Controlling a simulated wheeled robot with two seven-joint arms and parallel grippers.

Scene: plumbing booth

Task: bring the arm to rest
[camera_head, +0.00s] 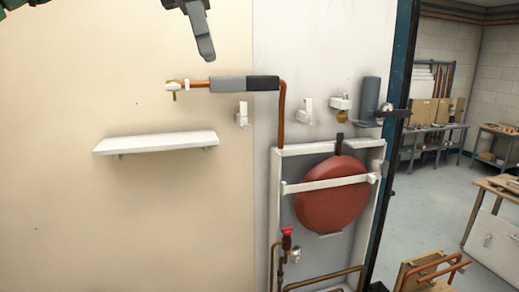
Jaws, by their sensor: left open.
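My left gripper (192,26) is at the top edge of the head view, in front of the beige wall. Its grey fingers are apart and nothing shows between them. It is above the copper pipe (283,115) and appears clear of it. The rest of this gripper is cut off by the picture edge. My right gripper is not in view.
Below are a white shelf (155,143) and a red tank (330,203). Workbenches stand at right.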

